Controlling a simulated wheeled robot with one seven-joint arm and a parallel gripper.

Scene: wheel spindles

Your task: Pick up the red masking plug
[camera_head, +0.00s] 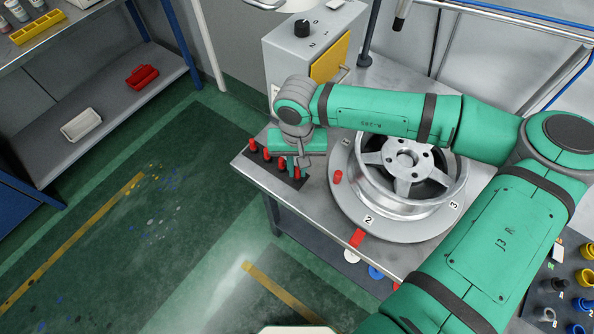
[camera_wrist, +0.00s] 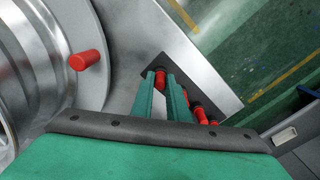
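Several red masking plugs stand in a row on a dark strip at the table's left corner in the head view, one of them at the left end (camera_head: 252,145). Another red plug (camera_head: 337,177) stands apart on the wheel's round plate; it also shows in the wrist view (camera_wrist: 86,60). My gripper (camera_head: 293,163) points down over the right end of the row. In the wrist view its two green fingers (camera_wrist: 160,82) stand apart, with one red plug (camera_wrist: 160,81) showing between the tips. Whether they touch it cannot be told. More red plugs (camera_wrist: 199,114) are partly hidden behind the right finger.
A metal wheel (camera_head: 407,160) lies on the numbered round plate (camera_head: 385,230), right of my gripper. A grey box with a black knob (camera_head: 302,28) stands behind. Open floor lies left.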

